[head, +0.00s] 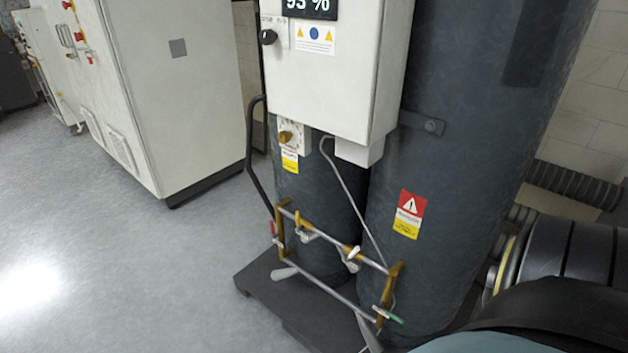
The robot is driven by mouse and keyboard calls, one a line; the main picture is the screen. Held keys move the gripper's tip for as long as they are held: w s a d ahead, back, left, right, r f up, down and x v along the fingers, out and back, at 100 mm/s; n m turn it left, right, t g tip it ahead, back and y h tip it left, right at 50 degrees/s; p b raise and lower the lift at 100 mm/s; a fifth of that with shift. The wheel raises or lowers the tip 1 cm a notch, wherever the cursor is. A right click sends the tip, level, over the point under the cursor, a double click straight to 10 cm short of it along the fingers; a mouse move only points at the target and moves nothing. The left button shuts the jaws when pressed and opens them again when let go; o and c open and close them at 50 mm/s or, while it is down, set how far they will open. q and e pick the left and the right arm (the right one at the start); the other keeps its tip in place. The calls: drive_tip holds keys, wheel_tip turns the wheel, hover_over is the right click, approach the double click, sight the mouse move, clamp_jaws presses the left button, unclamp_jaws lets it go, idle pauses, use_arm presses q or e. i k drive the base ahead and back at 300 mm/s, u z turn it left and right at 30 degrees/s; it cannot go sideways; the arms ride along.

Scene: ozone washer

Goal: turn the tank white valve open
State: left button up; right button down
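Two dark grey tanks stand side by side, a narrower one (312,190) at left and a wide one (470,150) at right. In front of them is a pipe frame (330,287) with brass and silver fittings. Two small white valve handles sit on its upper pipe, one at left (308,237) and one nearer the middle (350,262). Pale lever-like parts (285,273) show lower down. I cannot tell which white part is the tank valve or whether it is open. Neither gripper is in view.
A white control box (335,75) with a display hangs above the frame. A black handle (252,150) curves at its left. The tanks stand on a dark base (262,270). A white cabinet (165,100) stands at left. Grey floor (130,260) is clear at left.

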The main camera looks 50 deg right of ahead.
sight(356, 249)
drive_tip(key=z, duration=0.45)
drive_tip(key=i, duration=0.8)
drive_tip(key=z, duration=0.75)
